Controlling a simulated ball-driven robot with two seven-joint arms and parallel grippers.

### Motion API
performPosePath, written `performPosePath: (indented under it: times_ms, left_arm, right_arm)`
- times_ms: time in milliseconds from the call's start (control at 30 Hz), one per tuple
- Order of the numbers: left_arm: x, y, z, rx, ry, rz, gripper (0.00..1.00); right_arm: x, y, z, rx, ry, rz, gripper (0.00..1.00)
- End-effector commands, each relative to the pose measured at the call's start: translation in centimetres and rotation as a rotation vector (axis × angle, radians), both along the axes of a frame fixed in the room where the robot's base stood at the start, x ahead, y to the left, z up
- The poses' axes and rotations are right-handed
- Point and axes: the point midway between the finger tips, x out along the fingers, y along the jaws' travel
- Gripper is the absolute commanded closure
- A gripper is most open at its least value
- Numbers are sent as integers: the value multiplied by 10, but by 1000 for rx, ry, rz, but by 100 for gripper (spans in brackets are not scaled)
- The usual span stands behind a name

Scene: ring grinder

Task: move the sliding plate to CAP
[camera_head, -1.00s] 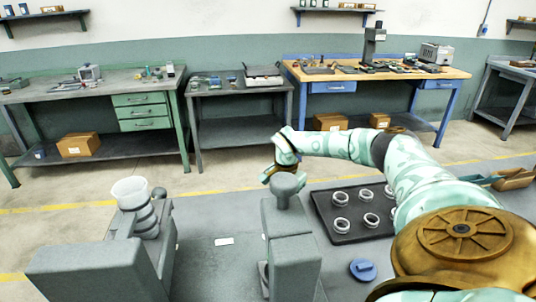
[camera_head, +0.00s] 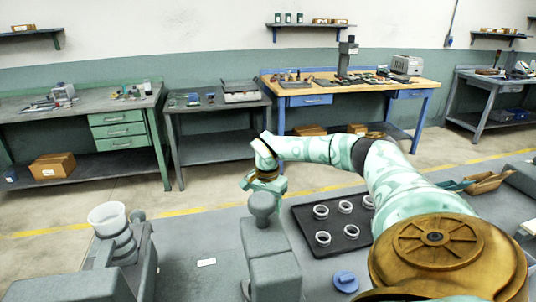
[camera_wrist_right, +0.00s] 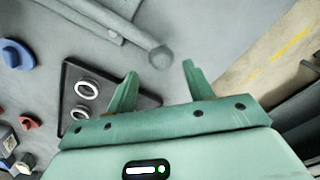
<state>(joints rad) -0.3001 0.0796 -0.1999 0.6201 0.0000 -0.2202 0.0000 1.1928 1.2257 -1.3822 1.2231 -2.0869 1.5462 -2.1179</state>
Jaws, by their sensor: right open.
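A grey machine block (camera_head: 268,255) with a round-topped knob (camera_head: 262,204) stands in the middle of the head view. In the right wrist view the round grey knob (camera_wrist_right: 160,57) shows between my fingertips in the picture, at the end of a grey bar. My right gripper (camera_head: 265,184) is just behind the knob in the head view. In the right wrist view the gripper (camera_wrist_right: 160,70) is open and empty, its two green fingers spread. I cannot make out a separate sliding plate or a CAP mark. My left gripper is not in view.
A grey machine (camera_head: 85,288) with a white cup (camera_head: 107,217) stands at left. A dark tray (camera_head: 335,245) of several white rings lies right of the knob, with a blue knobbed disc (camera_head: 345,281) in front. A small white card (camera_head: 206,262) lies between the machines.

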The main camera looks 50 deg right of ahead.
Motion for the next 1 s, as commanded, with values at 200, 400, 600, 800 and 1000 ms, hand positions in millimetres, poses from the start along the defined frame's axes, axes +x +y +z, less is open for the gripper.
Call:
performPosePath:
  times_ms: [200,400,600,800,1000]
  left_arm:
    - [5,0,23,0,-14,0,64]
    - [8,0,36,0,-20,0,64]
    - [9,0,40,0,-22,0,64]
    - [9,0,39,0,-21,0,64]
    - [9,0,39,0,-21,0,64]
  right_arm:
    - [0,-1,68,-1,-7,-2,48]
    - [0,-1,109,0,-4,-3,48]
    - [-1,-1,125,-1,-2,-2,48]
    - [-1,-1,125,-1,0,-2,48]
    - [-1,-1,125,0,0,-2,48]
